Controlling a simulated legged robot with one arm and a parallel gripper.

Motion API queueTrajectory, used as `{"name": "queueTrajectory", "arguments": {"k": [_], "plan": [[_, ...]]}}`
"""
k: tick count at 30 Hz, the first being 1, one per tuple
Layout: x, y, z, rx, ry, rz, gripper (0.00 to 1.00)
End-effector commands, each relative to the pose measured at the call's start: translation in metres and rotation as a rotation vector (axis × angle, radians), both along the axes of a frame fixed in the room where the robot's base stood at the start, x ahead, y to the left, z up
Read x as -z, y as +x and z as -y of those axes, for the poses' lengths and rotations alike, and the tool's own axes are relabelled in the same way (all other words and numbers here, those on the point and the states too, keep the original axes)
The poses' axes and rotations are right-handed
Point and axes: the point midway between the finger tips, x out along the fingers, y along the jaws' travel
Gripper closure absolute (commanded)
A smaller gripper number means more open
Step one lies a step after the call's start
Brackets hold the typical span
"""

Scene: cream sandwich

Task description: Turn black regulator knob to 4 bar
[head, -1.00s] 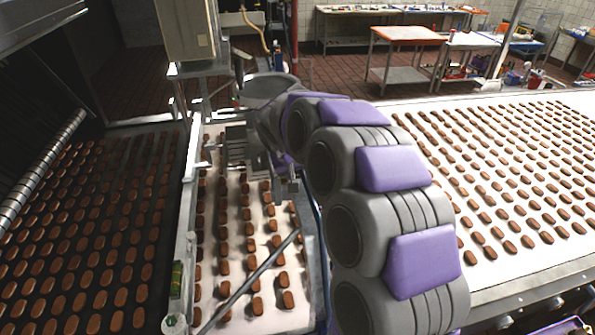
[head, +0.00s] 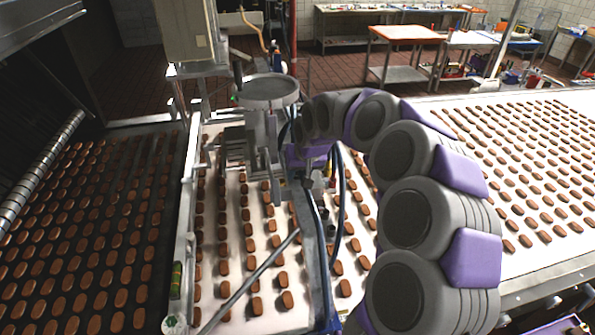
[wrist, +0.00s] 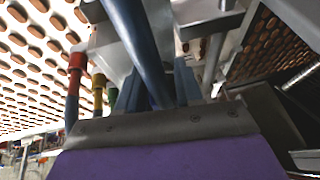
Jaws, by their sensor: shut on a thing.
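My gripper (head: 308,172) is at the pneumatic fittings on the right side of the depositor machine (head: 268,92). In the wrist view my gripper (wrist: 160,82) has its two dark fingers on either side of a thick blue hose, which crosses in front of them. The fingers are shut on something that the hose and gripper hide. I cannot make out the black regulator knob or its pressure scale in either view. A small pale round part (head: 318,180) shows just below my gripper; I cannot tell if it is a gauge.
Blue hoses (head: 341,195) hang beside my gripper. A metal bar (head: 250,280) crosses the white conveyor (head: 235,297), which carries rows of brown biscuits.

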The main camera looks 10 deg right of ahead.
Motion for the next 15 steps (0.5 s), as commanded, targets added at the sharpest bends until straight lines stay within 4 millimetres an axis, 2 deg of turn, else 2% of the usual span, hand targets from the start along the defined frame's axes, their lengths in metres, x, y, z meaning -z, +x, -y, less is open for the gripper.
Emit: {"name": "queueTrajectory", "arguments": {"k": [6,15], "plan": [[-0.0002,0.0008,0.0026,0.002,0.104,0.003,0.95],[0.0,0.0009,0.0034,0.001,0.154,0.003,0.95]]}}
